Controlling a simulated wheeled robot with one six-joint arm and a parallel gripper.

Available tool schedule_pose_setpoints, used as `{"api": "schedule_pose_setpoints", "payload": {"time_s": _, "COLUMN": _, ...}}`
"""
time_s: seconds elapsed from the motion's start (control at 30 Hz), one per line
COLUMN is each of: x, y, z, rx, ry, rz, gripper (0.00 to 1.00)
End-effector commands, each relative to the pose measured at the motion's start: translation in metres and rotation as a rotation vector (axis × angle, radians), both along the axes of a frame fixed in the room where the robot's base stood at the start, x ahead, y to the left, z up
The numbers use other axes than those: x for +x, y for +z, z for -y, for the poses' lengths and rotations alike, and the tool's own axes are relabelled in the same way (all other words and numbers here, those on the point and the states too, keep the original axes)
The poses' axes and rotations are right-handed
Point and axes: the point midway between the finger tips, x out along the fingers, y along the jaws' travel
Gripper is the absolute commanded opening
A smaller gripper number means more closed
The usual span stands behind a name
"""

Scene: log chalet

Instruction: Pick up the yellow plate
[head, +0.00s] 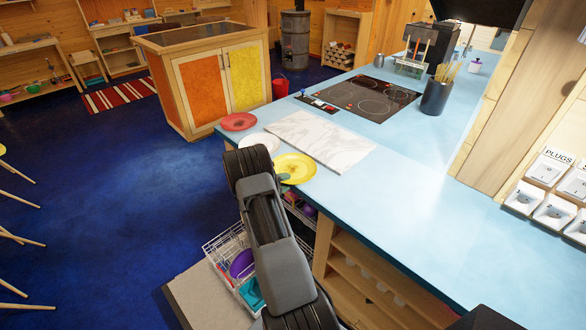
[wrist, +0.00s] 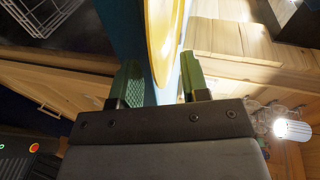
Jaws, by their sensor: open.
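The yellow plate (head: 297,167) lies on the light blue counter at its left edge, its rim appearing to reach past the edge. In the wrist view the yellow plate (wrist: 166,30) shows nearly edge-on, its rim coming down between the two green fingers. My gripper (wrist: 160,84) is open, with one finger to each side of the rim and a gap on both sides. In the head view my arm hides most of the gripper; a bit of green finger (head: 285,178) shows at the plate's near-left rim. No contact is visible.
A white plate (head: 258,142) and a red plate (head: 239,121) lie farther along the counter (head: 415,205). A marble board (head: 320,141) lies just behind the yellow plate. An open dishwasher rack (head: 222,248) is below my arm.

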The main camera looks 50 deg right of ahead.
Motion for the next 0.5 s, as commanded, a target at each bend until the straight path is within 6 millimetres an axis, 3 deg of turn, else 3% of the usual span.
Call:
{"api": "schedule_pose_setpoints", "payload": {"time_s": 0.27, "x": -0.0005, "y": -0.0006, "z": 0.0026, "rx": 0.0, "ry": 0.0, "rz": 0.001, "gripper": 0.42}}
{"api": "schedule_pose_setpoints", "payload": {"time_s": 0.5, "x": -0.0004, "y": -0.0005, "z": 0.0024, "rx": 0.0, "ry": 0.0, "rz": 0.001, "gripper": 0.2}}
